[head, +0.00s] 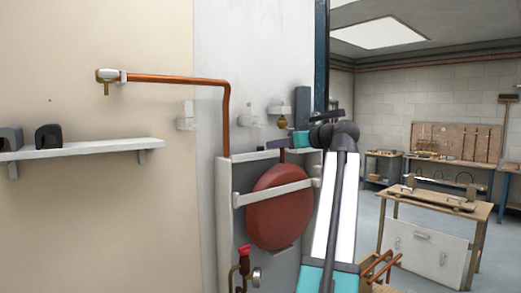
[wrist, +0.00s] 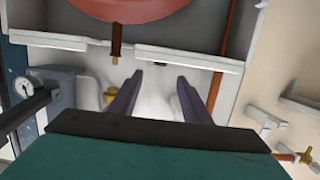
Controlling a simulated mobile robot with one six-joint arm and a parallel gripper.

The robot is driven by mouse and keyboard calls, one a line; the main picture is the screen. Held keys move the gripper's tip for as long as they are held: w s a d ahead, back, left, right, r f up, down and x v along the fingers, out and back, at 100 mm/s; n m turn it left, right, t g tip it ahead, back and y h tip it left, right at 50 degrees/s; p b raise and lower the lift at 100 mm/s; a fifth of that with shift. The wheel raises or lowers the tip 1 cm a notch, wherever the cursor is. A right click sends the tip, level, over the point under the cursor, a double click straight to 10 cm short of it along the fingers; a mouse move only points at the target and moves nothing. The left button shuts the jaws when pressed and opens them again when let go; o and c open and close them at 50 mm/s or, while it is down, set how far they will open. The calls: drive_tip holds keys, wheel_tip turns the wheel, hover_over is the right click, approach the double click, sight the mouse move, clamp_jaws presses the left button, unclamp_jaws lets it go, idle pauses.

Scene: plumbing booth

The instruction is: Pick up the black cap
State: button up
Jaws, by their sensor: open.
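I cannot pick out a black cap for certain in either view. A dark arched piece (head: 48,137) stands on the white wall shelf at the left in the head view, far from my gripper; I cannot tell if it is the cap. My gripper (head: 268,145) is over the top of the grey-white cabinet (head: 225,205). A short brown pipe stub with a brass tip (wrist: 116,42) is near one fingertip in that view.
A red round vessel (head: 280,207) sits in the cabinet behind a white crossbar. A copper pipe (head: 227,120) runs down the wall to the cabinet's left. The shelf (head: 85,148) also holds a grey piece (head: 11,138). A wooden workbench (head: 440,203) stands away at the right.

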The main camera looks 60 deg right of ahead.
sight(262, 147)
drive_tip(key=shift+p+x, duration=0.7)
drive_tip(key=shift+x, duration=2.1)
drive_tip(key=shift+p+x, duration=0.75)
drive_tip(key=shift+x, duration=2.05)
clamp_jaws()
